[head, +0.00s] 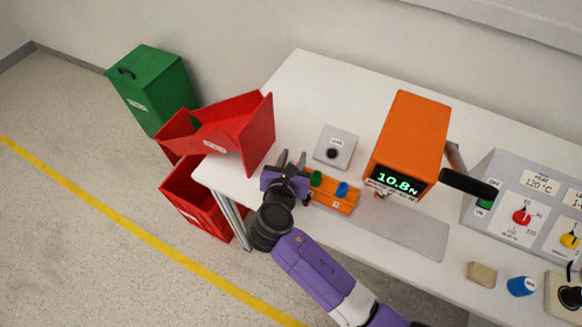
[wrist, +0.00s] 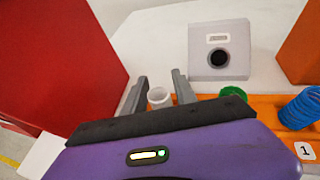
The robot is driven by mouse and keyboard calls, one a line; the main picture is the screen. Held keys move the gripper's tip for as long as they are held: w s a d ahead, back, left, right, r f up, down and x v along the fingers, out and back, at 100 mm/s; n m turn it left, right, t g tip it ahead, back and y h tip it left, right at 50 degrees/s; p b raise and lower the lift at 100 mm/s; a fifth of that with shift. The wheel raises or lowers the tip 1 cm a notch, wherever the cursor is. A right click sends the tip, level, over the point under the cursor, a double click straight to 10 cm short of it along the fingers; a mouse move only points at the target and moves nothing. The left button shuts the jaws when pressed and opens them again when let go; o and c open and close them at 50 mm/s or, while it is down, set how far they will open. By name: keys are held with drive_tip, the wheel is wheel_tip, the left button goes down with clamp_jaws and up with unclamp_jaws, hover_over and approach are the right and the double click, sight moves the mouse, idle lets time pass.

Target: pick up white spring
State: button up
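The white spring (wrist: 160,97) shows in the wrist view as a short white cylinder, upright, between the two fingers of my gripper (wrist: 160,75). The fingers stand apart on either side of it; I cannot tell whether either one touches it. Its lower part is hidden behind my gripper's body. In the head view my gripper (head: 292,158) is at the left end of the orange rack (head: 331,200), and I cannot make out the white spring there. The green spring (head: 316,178) and blue spring (head: 342,189) stand in the rack, to the right of my gripper.
A red bin (head: 258,135) stands close to my gripper's left, at the table's end. An orange force gauge reading 10.8 N (head: 408,140) stands to the right. The white table (head: 310,85) is bare at the back.

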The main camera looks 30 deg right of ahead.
drive_tip(key=shift+c, duration=0.2)
clamp_jaws()
drive_tip(key=shift+r, duration=0.1)
wheel_tip(320, 180, up, 20)
drive_tip(key=p, duration=0.1)
drive_tip(key=shift+p, duration=0.35)
